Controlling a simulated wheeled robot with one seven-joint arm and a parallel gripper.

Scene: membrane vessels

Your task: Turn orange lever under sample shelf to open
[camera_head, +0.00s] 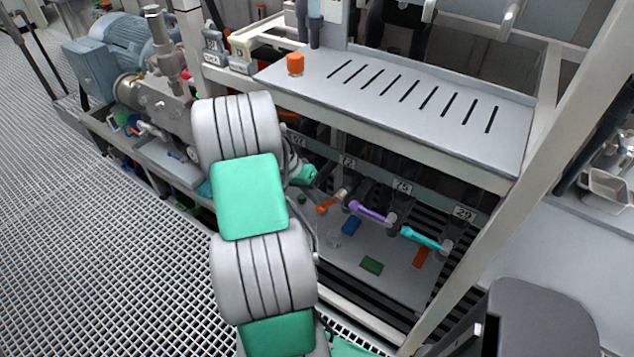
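The sample shelf (440,92) is a grey slotted plate. Below it, an orange lever (327,206) sticks out to the lower left from its valve, under the tag that looks like 72 (347,161). My gripper (316,178) is just up and left of the orange lever, at the end of my grey and green arm. Only a green part and a dark tip of it show. The rest is hidden behind the arm, and I cannot tell whether the fingers are open or touch anything.
A purple lever (371,212) and a cyan lever (422,238) are to the right of the orange one. Loose blue (351,226), green (372,266) and orange (420,257) pieces lie on the lower tray. A slanted frame post (520,180) stands at the right.

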